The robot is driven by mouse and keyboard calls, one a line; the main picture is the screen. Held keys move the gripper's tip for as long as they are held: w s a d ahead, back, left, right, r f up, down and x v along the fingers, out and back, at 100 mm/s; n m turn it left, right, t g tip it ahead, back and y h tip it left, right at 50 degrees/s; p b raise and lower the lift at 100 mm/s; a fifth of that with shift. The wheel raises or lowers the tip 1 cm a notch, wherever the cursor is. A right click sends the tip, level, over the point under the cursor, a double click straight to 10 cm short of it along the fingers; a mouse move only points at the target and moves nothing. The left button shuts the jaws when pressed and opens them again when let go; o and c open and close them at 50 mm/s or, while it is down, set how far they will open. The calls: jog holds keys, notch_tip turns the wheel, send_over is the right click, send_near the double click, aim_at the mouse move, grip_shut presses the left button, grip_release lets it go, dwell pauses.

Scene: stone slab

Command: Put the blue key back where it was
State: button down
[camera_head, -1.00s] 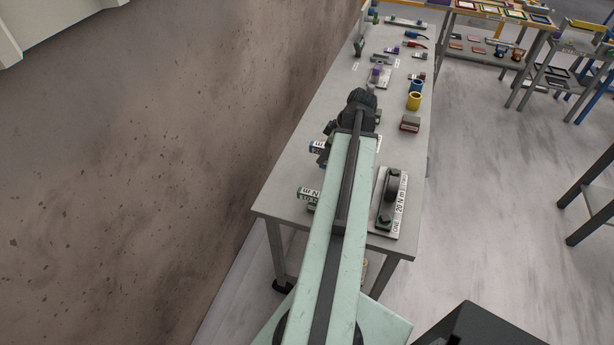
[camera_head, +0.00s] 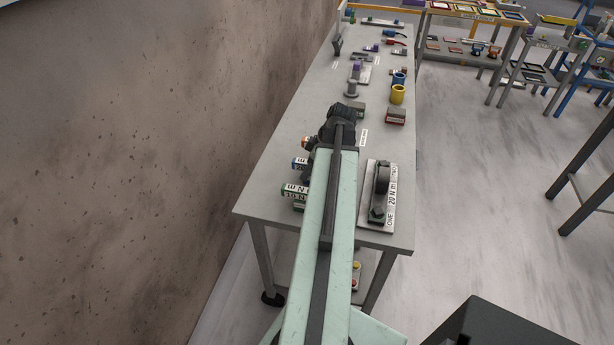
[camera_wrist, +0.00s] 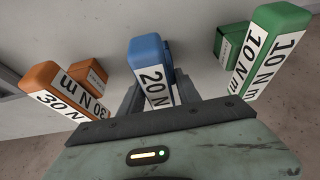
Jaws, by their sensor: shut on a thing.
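The blue key (camera_wrist: 151,68), a block-shaped handle marked 20 N m, stands between the fingers of my gripper (camera_wrist: 156,92) in the wrist view. The gripper is shut on it. An orange key (camera_wrist: 55,84) marked 30 N m is to its left and a green key (camera_wrist: 262,45) marked 10 N m is to its right, both apart from the fingers. In the head view the blue key's end (camera_head: 298,163) shows left of my arm, between orange and green ends. My arm hides the fingers there. The key's lower part is hidden.
The grey table (camera_head: 262,190) runs along a brown stone wall (camera_head: 130,170). A red-brown block (camera_head: 396,116), a yellow cup (camera_head: 397,94) and several small items stand farther back. The floor right of the table is open.

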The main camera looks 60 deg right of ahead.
jog(key=shift+f, duration=0.2)
jog(key=c, duration=0.9)
grip_release()
jog(key=shift+r, duration=0.1)
jog(key=shift+o, duration=0.2)
jog(key=shift+r+p, duration=0.3)
jog(key=shift+p, duration=0.1)
jog(key=p+v, duration=1.1)
jog(key=shift+s+r, duration=0.15)
jog(key=shift+r, duration=0.25)
jog(key=shift+s+f, duration=0.1)
